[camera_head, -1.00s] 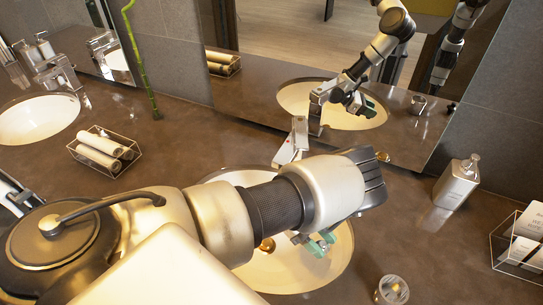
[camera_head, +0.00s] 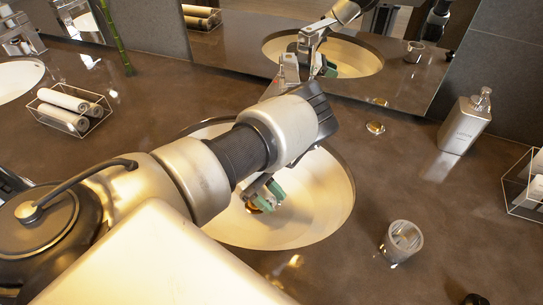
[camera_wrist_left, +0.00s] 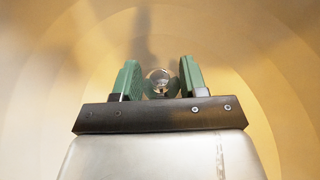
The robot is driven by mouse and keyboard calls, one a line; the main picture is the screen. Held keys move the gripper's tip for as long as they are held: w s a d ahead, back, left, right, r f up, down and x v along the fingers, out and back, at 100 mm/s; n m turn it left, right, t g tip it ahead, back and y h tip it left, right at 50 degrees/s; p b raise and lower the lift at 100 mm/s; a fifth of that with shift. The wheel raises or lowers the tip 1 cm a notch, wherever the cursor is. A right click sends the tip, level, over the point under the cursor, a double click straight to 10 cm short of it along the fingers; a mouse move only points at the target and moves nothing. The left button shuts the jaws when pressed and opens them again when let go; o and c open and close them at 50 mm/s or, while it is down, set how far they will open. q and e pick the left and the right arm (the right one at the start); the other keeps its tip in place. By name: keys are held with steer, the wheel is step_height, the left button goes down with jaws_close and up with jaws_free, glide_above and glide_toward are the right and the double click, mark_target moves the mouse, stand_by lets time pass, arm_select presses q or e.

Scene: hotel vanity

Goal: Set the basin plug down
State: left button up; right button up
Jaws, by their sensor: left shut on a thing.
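My left gripper (camera_head: 266,198) reaches down into the white oval basin (camera_head: 325,185), its green-padded fingers low over the bowl near a brass-coloured drain (camera_head: 260,206). In the left wrist view the gripper (camera_wrist_left: 160,85) is shut on the basin plug (camera_wrist_left: 160,80), a small round shiny metal piece between the pads. In the head view the fingers mostly hide the plug, and I cannot tell whether it touches the drain.
A metal cup (camera_head: 401,240) stands right of the basin, a soap dispenser (camera_head: 464,122) behind it. A small brass disc (camera_head: 375,127) lies behind the basin. A wire basket of rolled towels (camera_head: 70,108) is at left. The mirror (camera_head: 400,85) reflects my arm.

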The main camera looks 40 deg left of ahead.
arm_select(q)
step_height(320, 180, down, 2)
steer(key=shift+f+b, duration=0.2)
steer(key=shift+b, duration=0.65)
steer(key=shift+r, duration=0.1)
arm_select(e)
step_height(320, 180, down, 3)
steer(key=shift+r, duration=0.15)
arm_select(q)
steer(key=shift+f, duration=0.4)
steer(key=o, duration=0.9)
arm_select(e)
steer(key=shift+a, duration=0.15)
arm_select(q)
steer(key=shift+r, duration=0.4)
steer(key=v, duration=0.7)
steer(key=shift+a+r, duration=0.1)
steer(key=shift+a, duration=0.2)
